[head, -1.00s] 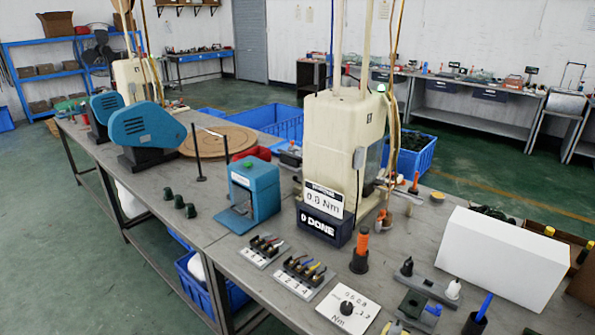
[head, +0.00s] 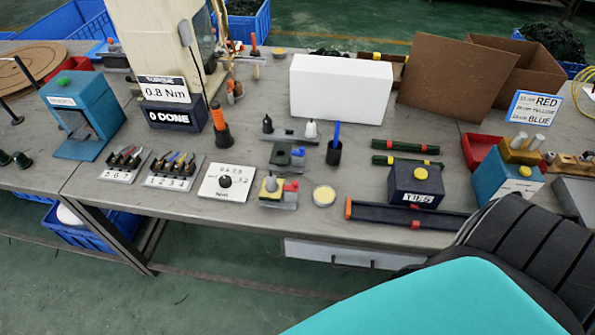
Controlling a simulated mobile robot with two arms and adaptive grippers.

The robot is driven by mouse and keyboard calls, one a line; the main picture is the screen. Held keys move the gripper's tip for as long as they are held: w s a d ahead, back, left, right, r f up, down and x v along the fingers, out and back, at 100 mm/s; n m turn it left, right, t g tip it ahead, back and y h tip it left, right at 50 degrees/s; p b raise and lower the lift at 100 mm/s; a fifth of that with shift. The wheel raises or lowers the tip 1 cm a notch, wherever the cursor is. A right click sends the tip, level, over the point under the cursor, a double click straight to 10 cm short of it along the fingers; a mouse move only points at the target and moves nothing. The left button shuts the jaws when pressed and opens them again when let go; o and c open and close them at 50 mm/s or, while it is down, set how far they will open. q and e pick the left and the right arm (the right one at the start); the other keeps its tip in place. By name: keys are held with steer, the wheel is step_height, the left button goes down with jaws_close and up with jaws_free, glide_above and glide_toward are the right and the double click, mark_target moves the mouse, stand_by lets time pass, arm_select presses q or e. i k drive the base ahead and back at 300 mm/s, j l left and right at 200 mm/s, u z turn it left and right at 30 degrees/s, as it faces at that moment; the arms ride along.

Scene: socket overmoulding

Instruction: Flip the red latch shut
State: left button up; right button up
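A small grey fixture with a yellow block (head: 270,188) stands near the table's front edge, in the middle of the head view. A red part (head: 291,186), which looks like the red latch, sticks out on its right side. It is too small to tell whether it is open or shut. Just behind it is a dark block fixture (head: 282,155) with a small red and blue piece at its right. Neither gripper shows. A teal and black part of my own arm fills the lower right corner, apart from the fixture.
Around the fixture are a white dial plate (head: 225,183), a round yellow-topped tin (head: 324,196), a black cup with a blue tool (head: 334,150) and a dark "TIES" box (head: 415,188). A white box (head: 341,88) stands behind. A strip of bare table runs along the front.

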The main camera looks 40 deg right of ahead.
mark_target(295, 187)
steer(key=z, duration=0.9)
